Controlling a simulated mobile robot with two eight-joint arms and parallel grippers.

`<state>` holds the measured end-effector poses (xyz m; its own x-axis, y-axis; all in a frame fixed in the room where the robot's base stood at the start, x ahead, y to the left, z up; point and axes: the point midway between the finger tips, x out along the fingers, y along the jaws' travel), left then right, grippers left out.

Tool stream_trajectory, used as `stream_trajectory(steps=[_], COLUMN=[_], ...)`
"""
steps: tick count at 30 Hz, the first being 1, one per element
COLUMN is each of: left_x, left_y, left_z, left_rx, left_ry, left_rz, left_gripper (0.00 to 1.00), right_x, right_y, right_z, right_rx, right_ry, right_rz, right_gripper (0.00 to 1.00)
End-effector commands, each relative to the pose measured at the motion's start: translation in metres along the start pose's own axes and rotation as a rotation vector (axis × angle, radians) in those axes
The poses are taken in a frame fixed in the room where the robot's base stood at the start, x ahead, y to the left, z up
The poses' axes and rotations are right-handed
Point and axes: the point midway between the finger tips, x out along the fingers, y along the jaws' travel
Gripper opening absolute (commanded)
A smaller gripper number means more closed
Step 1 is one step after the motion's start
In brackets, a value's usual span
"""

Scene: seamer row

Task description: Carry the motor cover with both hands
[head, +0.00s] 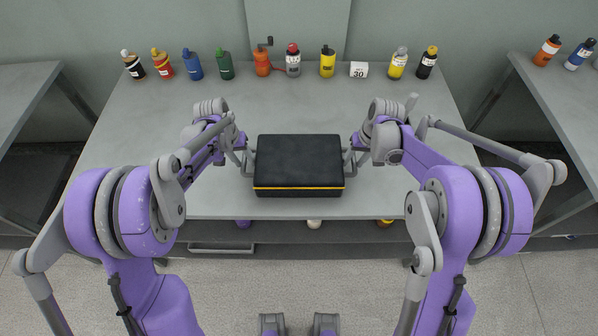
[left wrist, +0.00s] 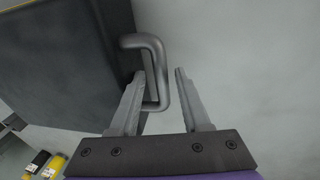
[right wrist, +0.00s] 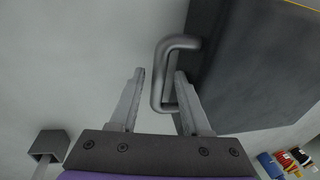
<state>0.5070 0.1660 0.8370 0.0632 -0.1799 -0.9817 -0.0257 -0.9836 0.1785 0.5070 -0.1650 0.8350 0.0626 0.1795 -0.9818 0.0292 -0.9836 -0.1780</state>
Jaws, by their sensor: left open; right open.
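The motor cover (head: 299,160) is a black box with a yellow stripe along its lower front. It sits on the grey table near the front edge, with a grey bar handle on each side. My left gripper (head: 243,160) is at the left handle (left wrist: 158,70); in the left wrist view its open fingers (left wrist: 160,85) stand on either side of the handle bar. My right gripper (head: 354,160) is at the right handle (right wrist: 162,75); in the right wrist view its open fingers (right wrist: 158,85) straddle that bar. Whether any finger touches a bar is unclear.
Several bottles (head: 194,65), an orange grinder-like item (head: 262,60) and a white date block (head: 359,70) line the table's back edge. The table (head: 300,105) is clear between them and the cover. Other tables stand left (head: 25,95) and right (head: 560,100), with gaps between.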

Motion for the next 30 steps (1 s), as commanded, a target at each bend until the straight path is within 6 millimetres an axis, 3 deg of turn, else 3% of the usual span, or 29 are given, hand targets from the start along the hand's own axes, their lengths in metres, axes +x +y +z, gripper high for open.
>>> stream_trajectory(steps=[12, 20, 23, 30], left_x=[-0.059, -0.076, -0.077, -0.077], left_y=[-0.001, 0.0, 0.0, 0.0], left_z=[0.0, 0.0, 0.0, 0.0], left_rx=[-0.001, 0.0, 0.0, 0.0], left_ry=[0.0, 0.0, 0.0, 0.0], left_rz=[0.0, 0.0, 0.0, 0.0], left_gripper=[0.5, 0.5, 0.5, 0.5], right_x=[0.0, -0.004, -0.015, -0.065], right_y=[-0.001, -0.001, 0.0, 0.0], right_z=[0.0, 0.0, 0.0, 0.001], right_rx=[-0.001, 0.0, 0.0, 0.001], right_ry=[-0.001, 0.0, 0.0, 0.0], right_rz=[-0.001, -0.001, -0.001, 0.0], right_gripper=[0.5, 0.5, 0.5, 0.5])
